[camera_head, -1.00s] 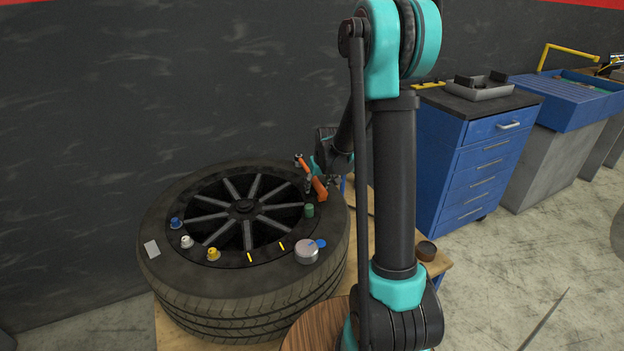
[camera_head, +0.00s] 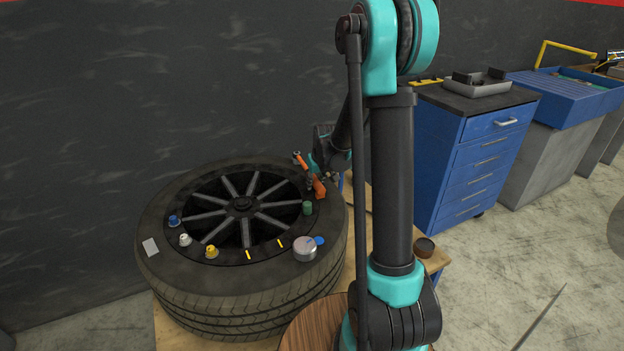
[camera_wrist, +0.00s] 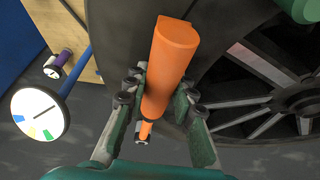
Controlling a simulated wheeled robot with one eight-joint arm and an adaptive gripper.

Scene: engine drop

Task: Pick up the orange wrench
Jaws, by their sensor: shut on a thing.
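The orange wrench (camera_wrist: 171,62) lies between the two fingers of my gripper (camera_wrist: 157,98) in the wrist view, and the fingers are shut on its shaft. Its thick orange end points up in that view and its thin end shows below the fingers. In the head view the wrench (camera_head: 318,186) is at the far right rim of the tire (camera_head: 250,310), and my gripper (camera_head: 312,178) is beside it, partly hidden and small. I cannot tell whether the wrench still touches the tire.
On the tire stand a green cap (camera_head: 307,208), a round gauge (camera_head: 305,249), and blue (camera_head: 173,221), white (camera_head: 185,240) and yellow (camera_head: 211,251) caps. A dark wall stands behind. A blue drawer cabinet (camera_head: 480,165) is at the right, with open floor before it.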

